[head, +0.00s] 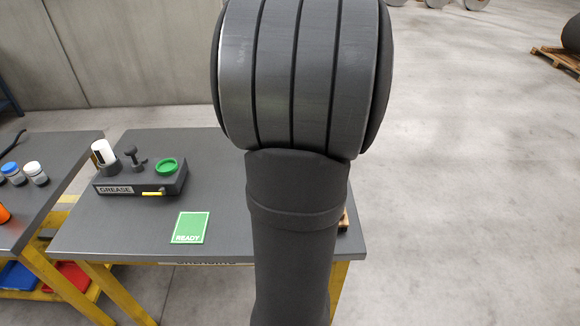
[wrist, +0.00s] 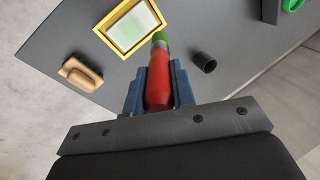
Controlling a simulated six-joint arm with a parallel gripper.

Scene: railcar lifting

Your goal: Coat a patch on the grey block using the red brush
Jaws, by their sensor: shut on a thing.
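In the wrist view my gripper (wrist: 158,78) is shut on the red handle of the brush (wrist: 158,92), between its blue fingers. The brush points away from me, and its green tip (wrist: 160,37) shows beside the lower right corner of a yellow frame (wrist: 106,35). The frame has a pale, greenish-white panel inside. I cannot tell whether the tip touches anything. I cannot pick out the grey block for certain. In the head view my own arm hides the gripper, the brush and the right part of the table.
The grey table (head: 120,235) carries a station marked GREASE (head: 140,181) with a green ring (head: 167,167), and a green READY card (head: 190,228). In the wrist view a tan wooden piece (wrist: 80,74) lies left and a dark cup (wrist: 204,62) stands right. Bottles (head: 35,173) stand on the left table.

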